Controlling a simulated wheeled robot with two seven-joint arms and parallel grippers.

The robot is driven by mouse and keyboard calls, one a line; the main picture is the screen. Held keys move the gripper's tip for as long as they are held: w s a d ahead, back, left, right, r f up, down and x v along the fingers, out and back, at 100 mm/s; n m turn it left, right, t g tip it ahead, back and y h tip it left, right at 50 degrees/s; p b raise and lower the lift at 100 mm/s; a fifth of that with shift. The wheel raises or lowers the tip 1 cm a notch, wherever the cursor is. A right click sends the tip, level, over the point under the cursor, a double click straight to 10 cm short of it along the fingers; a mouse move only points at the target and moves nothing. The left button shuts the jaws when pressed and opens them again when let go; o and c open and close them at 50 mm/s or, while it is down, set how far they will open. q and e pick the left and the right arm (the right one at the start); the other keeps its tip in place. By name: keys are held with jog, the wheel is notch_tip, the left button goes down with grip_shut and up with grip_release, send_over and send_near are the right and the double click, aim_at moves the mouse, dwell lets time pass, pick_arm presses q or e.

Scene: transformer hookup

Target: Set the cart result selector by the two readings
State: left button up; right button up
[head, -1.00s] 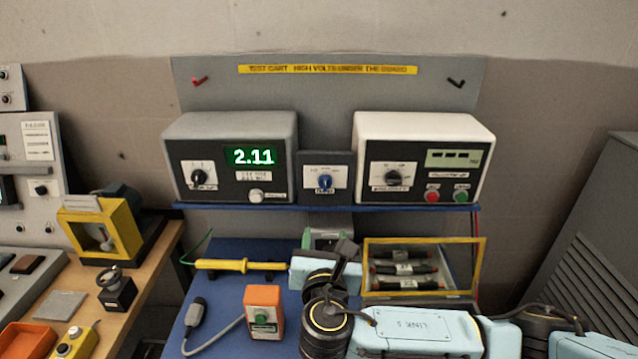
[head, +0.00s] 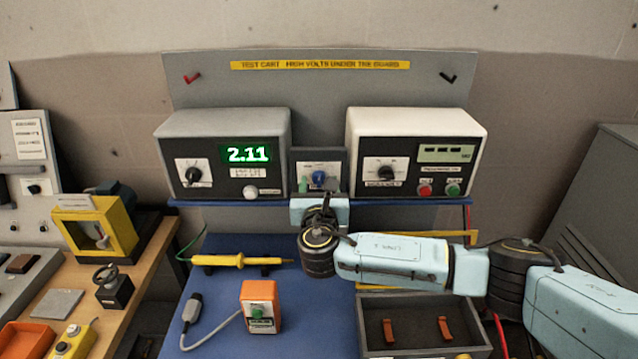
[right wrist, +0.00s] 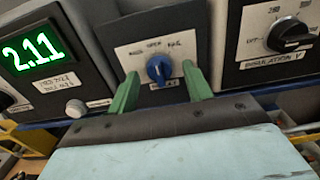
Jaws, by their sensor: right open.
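The result selector is a small dark box with a white plate and a blue knob (head: 319,178), between the two instruments on the blue shelf. In the right wrist view the blue knob (right wrist: 159,68) points roughly up, near the middle label. My right gripper (right wrist: 160,90) is open, its green fingers on either side of the knob and a little below it; contact cannot be told. The left instrument's green display (head: 247,153) reads 2.11. The right instrument's grey display (head: 447,153) shows only dashes. My left gripper is not in view.
A grey tray (head: 425,310) with red-brown pieces is below my right arm. A wooden bench with a yellow device (head: 95,228) stands at left.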

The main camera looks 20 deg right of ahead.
jog(key=shift+w+d, duration=0.1)
jog(key=shift+w, duration=0.15)
jog(key=shift+c, duration=0.4)
jog(key=c, duration=0.9)
jog(key=shift+m, duration=0.4)
jog(key=m+b, duration=0.1)
jog(key=m, duration=0.2)
jog(key=shift+f+m+b, duration=0.1)
jog(key=shift+m+b, duration=0.2)
jog(key=shift+m, duration=0.1)
jog(key=shift+m+b, duration=0.85)
jog(key=shift+m, duration=1.35)
